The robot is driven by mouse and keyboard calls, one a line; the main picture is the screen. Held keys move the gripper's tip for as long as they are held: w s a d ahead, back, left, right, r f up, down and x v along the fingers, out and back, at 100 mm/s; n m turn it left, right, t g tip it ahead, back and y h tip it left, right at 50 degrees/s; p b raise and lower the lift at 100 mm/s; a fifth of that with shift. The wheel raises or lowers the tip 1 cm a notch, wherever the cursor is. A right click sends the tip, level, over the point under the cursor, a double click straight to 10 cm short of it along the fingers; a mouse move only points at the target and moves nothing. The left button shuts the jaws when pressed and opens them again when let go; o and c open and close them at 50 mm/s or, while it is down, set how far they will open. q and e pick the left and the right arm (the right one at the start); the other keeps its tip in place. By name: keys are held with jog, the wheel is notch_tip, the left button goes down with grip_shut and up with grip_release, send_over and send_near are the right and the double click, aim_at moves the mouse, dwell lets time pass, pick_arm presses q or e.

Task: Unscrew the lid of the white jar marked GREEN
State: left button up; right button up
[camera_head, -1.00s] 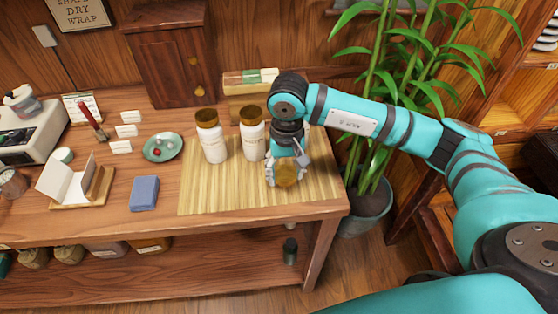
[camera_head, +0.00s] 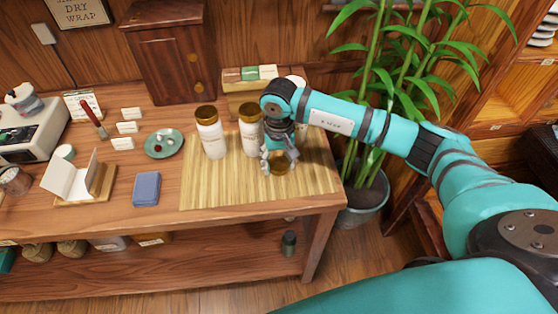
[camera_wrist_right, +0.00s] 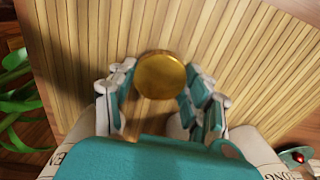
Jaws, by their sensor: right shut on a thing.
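My right gripper (camera_head: 279,160) is shut on a round gold lid (camera_wrist_right: 160,75), with a finger on each side of it. It holds the lid over the front right of the bamboo mat (camera_head: 215,190); I cannot tell how high. Two white jars with gold-brown lids, a left one (camera_head: 211,135) and a middle one (camera_head: 250,132), stand upright to the left of the gripper. A third pale round shape (camera_head: 297,81) shows above my right arm, mostly hidden by it. I cannot read the GREEN mark on any jar. My left gripper is not in view.
A wooden box with coloured cards (camera_head: 250,74) stands behind the jars. A green saucer (camera_head: 151,151), a blue block (camera_head: 146,189) and an open booklet (camera_head: 72,176) lie to the left. A potted plant (camera_head: 362,203) stands beyond the table's right edge. The mat's front left is bare.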

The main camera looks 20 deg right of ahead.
aim_at(279, 164)
jog(key=o, duration=1.3)
jog(key=shift+r+p, duration=0.3)
jog(key=shift+p, duration=0.05)
notch_tip(279, 164, up, 12)
jog(key=b, duration=0.3)
jog(key=shift+f, duration=0.15)
